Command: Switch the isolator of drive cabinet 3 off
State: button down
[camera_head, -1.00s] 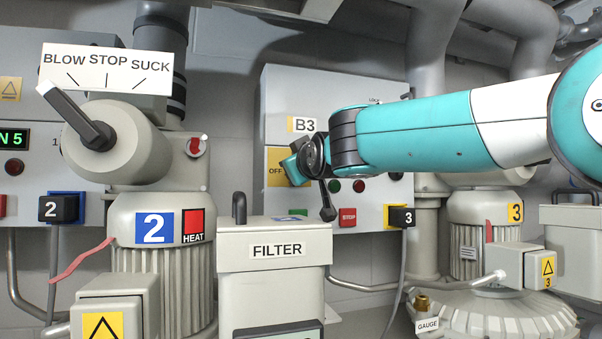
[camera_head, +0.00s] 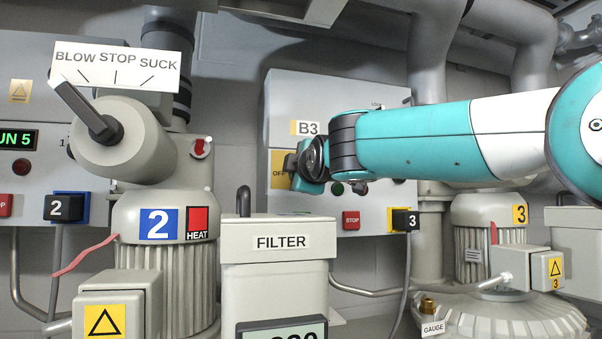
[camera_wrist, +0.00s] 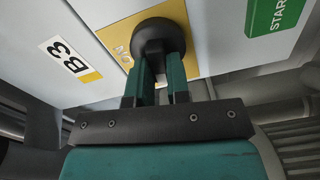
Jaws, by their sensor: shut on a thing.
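Drive cabinet B3 (camera_head: 340,95) is the grey box on the wall behind my arm. Its isolator has a black round knob (camera_wrist: 160,38) on a yellow plate (camera_wrist: 117,35), seen close up in the wrist view. My gripper (camera_wrist: 160,85) is shut on the isolator handle, with its teal fingers up against the knob. In the head view my gripper (camera_head: 298,172) is in front of the yellow plate (camera_head: 278,160), with the OFF mark showing at its left. Lettering, apparently ON, shows beside the knob in the wrist view.
A green START label (camera_wrist: 272,15) and the B3 label (camera_wrist: 68,58) flank the isolator. A red STOP button (camera_head: 351,220) and black plug 3 (camera_head: 405,221) sit below it. The filter box (camera_head: 277,262) and blower 2 (camera_head: 160,225) stand in front.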

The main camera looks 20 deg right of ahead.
jog(key=shift+f+n, duration=0.1)
jog(key=shift+n, duration=0.9)
jog(key=c, duration=1.1)
grip_release()
jog(key=s+b, duration=0.7)
jog(key=s, duration=1)
jog(key=shift+s, duration=0.2)
jog(key=shift+d, duration=0.1)
